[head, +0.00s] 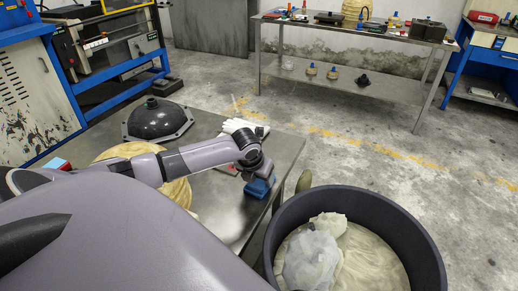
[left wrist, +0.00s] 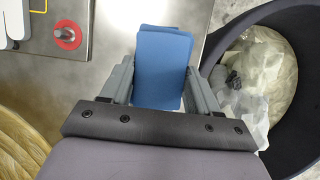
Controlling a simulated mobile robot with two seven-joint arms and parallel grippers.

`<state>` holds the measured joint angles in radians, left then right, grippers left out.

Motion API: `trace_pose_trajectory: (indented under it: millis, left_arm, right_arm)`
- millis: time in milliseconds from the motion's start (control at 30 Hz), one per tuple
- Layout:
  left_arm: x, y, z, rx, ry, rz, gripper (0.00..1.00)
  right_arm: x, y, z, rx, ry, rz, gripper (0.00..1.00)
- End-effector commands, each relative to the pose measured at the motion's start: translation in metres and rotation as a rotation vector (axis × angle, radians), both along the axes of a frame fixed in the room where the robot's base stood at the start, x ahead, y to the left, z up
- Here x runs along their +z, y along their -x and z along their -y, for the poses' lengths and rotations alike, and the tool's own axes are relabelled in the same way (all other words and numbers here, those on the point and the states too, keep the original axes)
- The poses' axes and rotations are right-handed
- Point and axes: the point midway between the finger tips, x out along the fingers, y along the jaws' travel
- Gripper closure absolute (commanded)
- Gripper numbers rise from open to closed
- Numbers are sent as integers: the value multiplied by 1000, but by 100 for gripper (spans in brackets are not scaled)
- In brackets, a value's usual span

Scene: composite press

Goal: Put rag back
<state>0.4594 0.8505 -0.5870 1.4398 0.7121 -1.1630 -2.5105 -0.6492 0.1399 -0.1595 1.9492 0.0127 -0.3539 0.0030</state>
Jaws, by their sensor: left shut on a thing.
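My left gripper (head: 256,180) is at the right edge of the metal table (head: 222,222), beside the dark bin. It is shut on a folded blue rag (head: 262,188). In the left wrist view the rag (left wrist: 163,68) sits between the two grey fingers of the gripper (left wrist: 160,88), its flat blue face showing. I cannot tell whether the rag touches the tabletop. My right gripper is not in view.
A round dark bin (head: 428,240) holding pale crumpled material stands right of the table. On the table are a black dome (head: 158,118), a white glove-like item (head: 236,126) and a yellowish round thing (head: 122,151). A metal workbench (head: 345,88) stands behind, across open floor.

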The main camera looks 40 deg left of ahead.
Motion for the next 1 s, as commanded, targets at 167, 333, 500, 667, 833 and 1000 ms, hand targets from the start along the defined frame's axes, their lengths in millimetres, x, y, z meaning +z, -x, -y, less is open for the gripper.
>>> trace_pose_trajectory:
  millis: [167,333,500,667,833,1000]
  left_arm:
    - [-3,0,0,1,0,0,73]
    - [-3,0,0,1,0,0,14]
    - [-3,0,0,0,0,0,14]
    - [4,1,0,0,0,1,14]
    - [24,8,2,-1,-3,2,14]
    - [55,20,6,-2,-3,3,14]
  right_arm:
    - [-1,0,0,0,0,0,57]
    - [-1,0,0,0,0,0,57]
    - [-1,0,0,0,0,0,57]
    - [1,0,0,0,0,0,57]
    - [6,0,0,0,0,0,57]
    - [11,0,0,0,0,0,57]
